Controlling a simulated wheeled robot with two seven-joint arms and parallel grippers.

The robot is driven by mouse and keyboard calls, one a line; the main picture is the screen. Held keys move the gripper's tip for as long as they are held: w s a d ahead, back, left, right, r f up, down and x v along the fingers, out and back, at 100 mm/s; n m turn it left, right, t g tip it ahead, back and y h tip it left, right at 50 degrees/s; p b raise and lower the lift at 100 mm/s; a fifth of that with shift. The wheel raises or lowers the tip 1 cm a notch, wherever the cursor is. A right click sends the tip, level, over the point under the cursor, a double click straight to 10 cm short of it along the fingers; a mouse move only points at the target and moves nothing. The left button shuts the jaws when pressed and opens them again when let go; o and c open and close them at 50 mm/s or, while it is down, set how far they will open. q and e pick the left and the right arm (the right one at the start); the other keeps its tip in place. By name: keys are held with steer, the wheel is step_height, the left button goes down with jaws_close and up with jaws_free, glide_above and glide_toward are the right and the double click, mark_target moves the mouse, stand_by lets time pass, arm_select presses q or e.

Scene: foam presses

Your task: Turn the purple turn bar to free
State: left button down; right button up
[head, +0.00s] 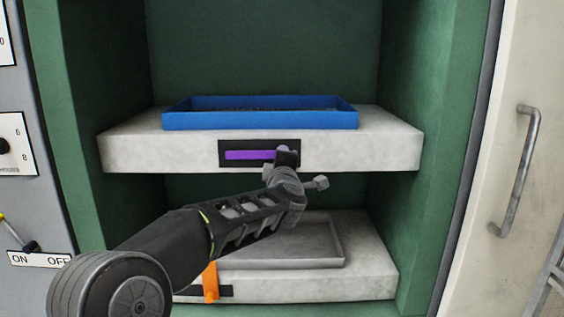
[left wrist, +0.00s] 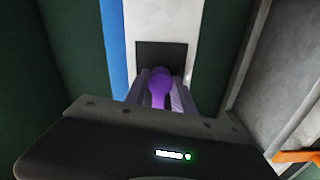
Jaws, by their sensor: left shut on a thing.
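The purple turn bar (head: 250,155) lies level on a dark plate (head: 223,146) in the front edge of the upper shelf. My left gripper (head: 287,156) is at the bar's right end, coming from below, and hides that end in the head view. In the left wrist view, the purple bar (left wrist: 159,86) sits between the fingers of my left gripper (left wrist: 161,90), which is shut on it. No marking for free can be read. My right gripper is in neither view.
A blue tray (head: 260,121) stands on the upper shelf (head: 390,150). A grey tray (head: 335,240) lies on the lower shelf, with an orange bar (head: 210,283) on its front edge. Green walls (head: 110,70) enclose both shelves. A door with a metal handle (head: 529,165) stands at the right.

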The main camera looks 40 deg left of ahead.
arm_select(q)
steer(key=c, duration=1.1)
jaws_free()
steer(key=shift+o, duration=0.2)
steer(key=v, duration=0.8)
steer(key=shift+w, duration=0.1)
